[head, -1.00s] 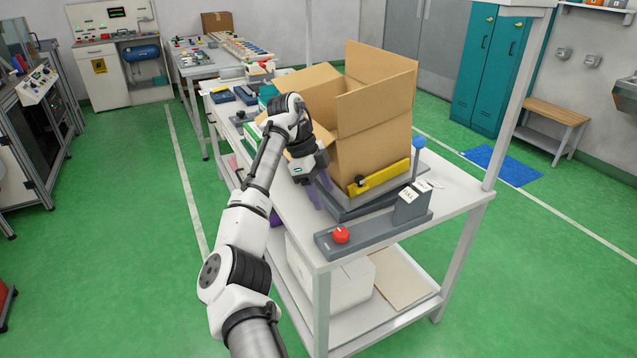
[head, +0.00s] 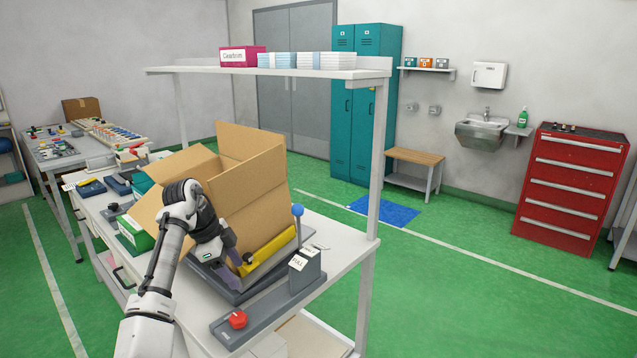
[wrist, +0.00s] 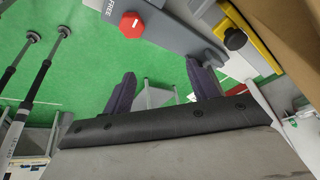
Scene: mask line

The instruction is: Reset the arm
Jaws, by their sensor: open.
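My arm (head: 152,290) reaches up from the lower left in the head view and bends over the left front of the workbench (head: 340,250). My gripper (head: 236,258) points down at the front of an open cardboard box (head: 255,190). In the wrist view my gripper (wrist: 160,75) has its two dark purple fingers spread apart, with nothing between them. Green floor shows beyond them. Contact with the box or the grey fixture under it cannot be told.
A shelf (head: 345,73) on posts stands over the bench. Open green floor (head: 460,310) lies to the right.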

